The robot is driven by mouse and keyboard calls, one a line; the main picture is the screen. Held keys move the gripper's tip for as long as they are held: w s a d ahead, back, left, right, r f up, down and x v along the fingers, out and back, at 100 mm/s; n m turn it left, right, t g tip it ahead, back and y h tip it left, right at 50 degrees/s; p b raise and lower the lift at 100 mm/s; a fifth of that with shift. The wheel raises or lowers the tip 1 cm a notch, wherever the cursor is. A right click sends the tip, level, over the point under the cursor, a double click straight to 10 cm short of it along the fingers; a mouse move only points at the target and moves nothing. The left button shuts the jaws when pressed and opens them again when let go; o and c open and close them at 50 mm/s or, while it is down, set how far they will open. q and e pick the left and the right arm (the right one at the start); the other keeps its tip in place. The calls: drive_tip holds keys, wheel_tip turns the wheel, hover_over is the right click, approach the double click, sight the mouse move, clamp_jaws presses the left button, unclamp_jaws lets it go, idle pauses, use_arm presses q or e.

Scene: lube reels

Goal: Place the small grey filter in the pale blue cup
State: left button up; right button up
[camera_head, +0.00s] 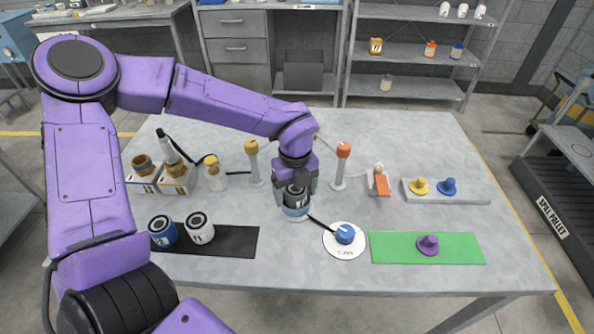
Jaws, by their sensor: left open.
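The small grey filter (296,198) has a dark top and a light label. It sits in or just over the pale blue cup (294,213), near the middle of the table. My left gripper (297,188) comes down from above, with its fingers open on either side of the filter. The fingers hide parts of the filter, and I cannot tell whether it rests on the cup's bottom. My right gripper is not in view.
A blue filter (162,231) and a white filter (200,228) stand on a black mat (240,241) at left. A white disc (343,253) with a blue knobbed piece (345,233) lies right of the cup. A green mat (395,247) holds a purple piece (428,244). Posts stand behind.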

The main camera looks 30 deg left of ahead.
use_arm(q)
wheel_tip(320, 180, up, 12)
drive_tip(key=shift+a, duration=0.15)
drive_tip(key=shift+w, duration=0.1)
drive_tip(key=shift+c, duration=0.3)
idle(0.8)
